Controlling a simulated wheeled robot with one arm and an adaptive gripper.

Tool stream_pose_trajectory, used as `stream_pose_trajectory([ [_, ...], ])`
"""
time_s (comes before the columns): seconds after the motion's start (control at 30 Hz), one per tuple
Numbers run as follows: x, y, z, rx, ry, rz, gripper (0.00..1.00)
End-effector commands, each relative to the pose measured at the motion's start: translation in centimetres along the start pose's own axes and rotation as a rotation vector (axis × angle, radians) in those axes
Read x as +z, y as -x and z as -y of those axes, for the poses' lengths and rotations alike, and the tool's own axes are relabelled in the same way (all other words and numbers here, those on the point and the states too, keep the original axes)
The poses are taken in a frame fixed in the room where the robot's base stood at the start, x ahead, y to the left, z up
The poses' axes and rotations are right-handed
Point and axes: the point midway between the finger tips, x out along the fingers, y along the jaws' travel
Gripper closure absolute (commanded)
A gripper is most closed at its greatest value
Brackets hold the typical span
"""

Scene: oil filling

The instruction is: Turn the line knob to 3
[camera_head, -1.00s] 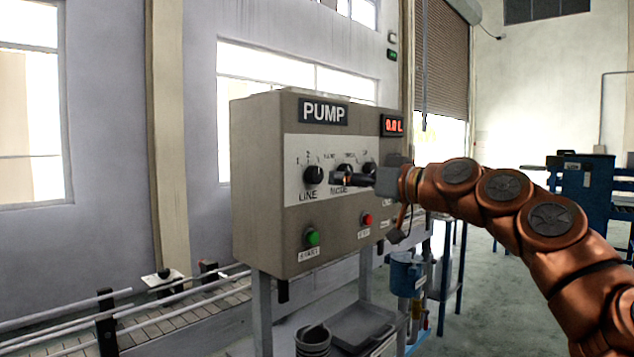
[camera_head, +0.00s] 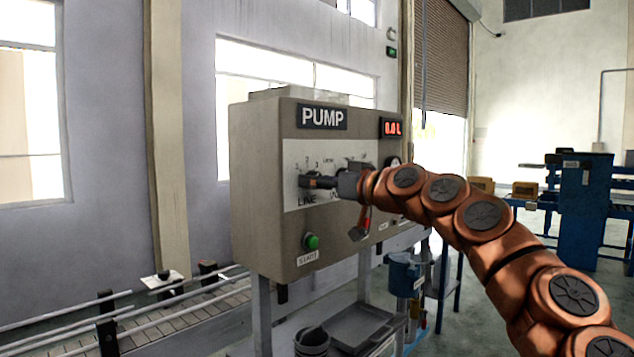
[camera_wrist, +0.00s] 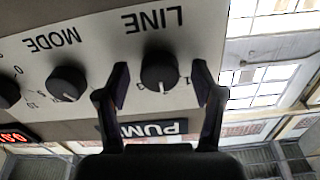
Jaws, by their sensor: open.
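The pump panel (camera_head: 262,190) is a grey box with a white face. The black LINE knob (camera_wrist: 159,71) shows in the wrist view, where the panel appears upside down. Its white mark points down in that picture, between the 1 on the right and what looks like a 3 on the left. My gripper (camera_wrist: 162,80) is open, with one finger on each side of the knob and gaps visible to both. In the head view my gripper (camera_head: 312,182) is at the LINE knob and mostly hides it.
The MODE knob (camera_wrist: 67,84) sits beside the LINE knob, with another knob (camera_wrist: 7,92) beyond it. The green START button (camera_head: 311,242) is below. A red display (camera_head: 392,128) is at the panel's upper right. A conveyor (camera_head: 190,302) runs at lower left.

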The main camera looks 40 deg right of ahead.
Motion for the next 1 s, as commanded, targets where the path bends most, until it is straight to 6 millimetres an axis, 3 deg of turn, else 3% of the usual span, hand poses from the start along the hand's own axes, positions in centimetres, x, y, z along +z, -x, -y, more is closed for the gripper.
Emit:
stream_pose_trajectory([
  [0.07,0.0,0.02,-0.01,0.0,0.0,0.0,0.36],
  [0.6,-0.01,0.04,0.0,0.0,0.0,0.0,0.92],
  [0.63,0.11,-0.12,0.84,-0.001,0.003,0.001,0.92],
  [1.0,0.26,-0.03,0.1,-0.002,-0.087,0.005,0.92],
])
